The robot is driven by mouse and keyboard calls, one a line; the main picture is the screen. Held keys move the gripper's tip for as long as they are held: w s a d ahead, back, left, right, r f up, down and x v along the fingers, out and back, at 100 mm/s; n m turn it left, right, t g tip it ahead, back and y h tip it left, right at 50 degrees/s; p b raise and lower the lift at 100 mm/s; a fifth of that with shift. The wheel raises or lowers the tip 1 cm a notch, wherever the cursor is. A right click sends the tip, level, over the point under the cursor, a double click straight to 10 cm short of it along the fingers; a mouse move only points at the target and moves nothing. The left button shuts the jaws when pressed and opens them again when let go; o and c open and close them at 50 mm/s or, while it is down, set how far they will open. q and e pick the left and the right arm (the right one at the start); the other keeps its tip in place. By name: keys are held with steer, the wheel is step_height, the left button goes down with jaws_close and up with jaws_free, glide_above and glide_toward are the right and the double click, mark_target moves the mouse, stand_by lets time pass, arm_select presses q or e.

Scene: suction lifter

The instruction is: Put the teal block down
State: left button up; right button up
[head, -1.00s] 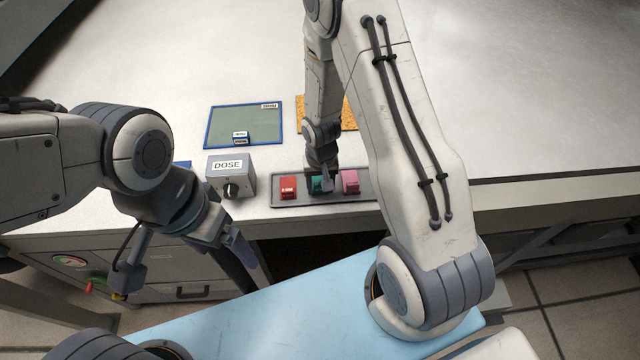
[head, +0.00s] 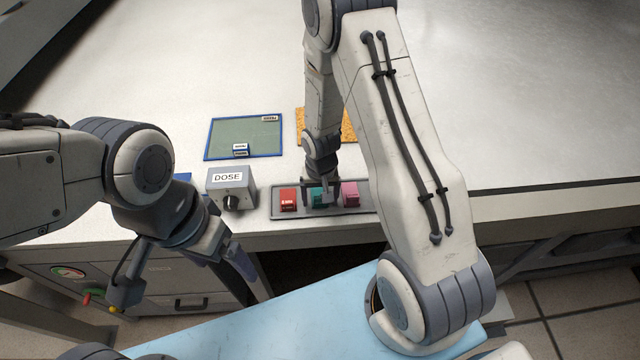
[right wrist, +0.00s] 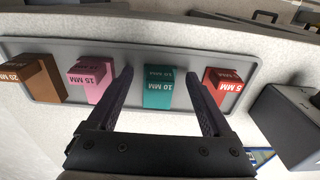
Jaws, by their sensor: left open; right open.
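The teal block (right wrist: 159,88), marked 10 MM, rests in the grey tray (head: 352,211), between the red block (head: 288,200) and the pink block (head: 350,193). It also shows in the head view (head: 317,196), partly hidden by my right gripper. My right gripper (right wrist: 160,85) is open, its fingers on either side of the teal block with gaps between. My left gripper (head: 250,278) is open and empty, in front of the counter's edge, away from the tray.
A brown block (right wrist: 38,78) marked 20 MM lies at the tray's end. A grey DOSE box (head: 231,188) with a black knob stands left of the tray. Behind are a green mat (head: 240,135) with a blue border and a cork-coloured pad (head: 348,124). The far counter is clear.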

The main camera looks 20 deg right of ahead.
step_height(320, 180, up, 11)
steer(key=b, duration=0.2)
steer(key=s+a+r+n, duration=0.5)
steer(key=s+a+r, duration=0.3)
steer(key=a, duration=0.2)
steer(key=s+a+r+n, duration=0.1)
steer(key=s+r+n, duration=0.1)
steer(key=s, duration=0.4)
steer(key=s+a+r+n+y, duration=0.1)
steer(key=s+a+r+n, duration=0.1)
steer(key=s, duration=0.5)
steer(key=shift+a+r+n+g, duration=0.25)
steer(key=shift+r+n+g, duration=0.1)
steer(key=shift+n, duration=0.45)
steer(key=shift+s, duration=0.1)
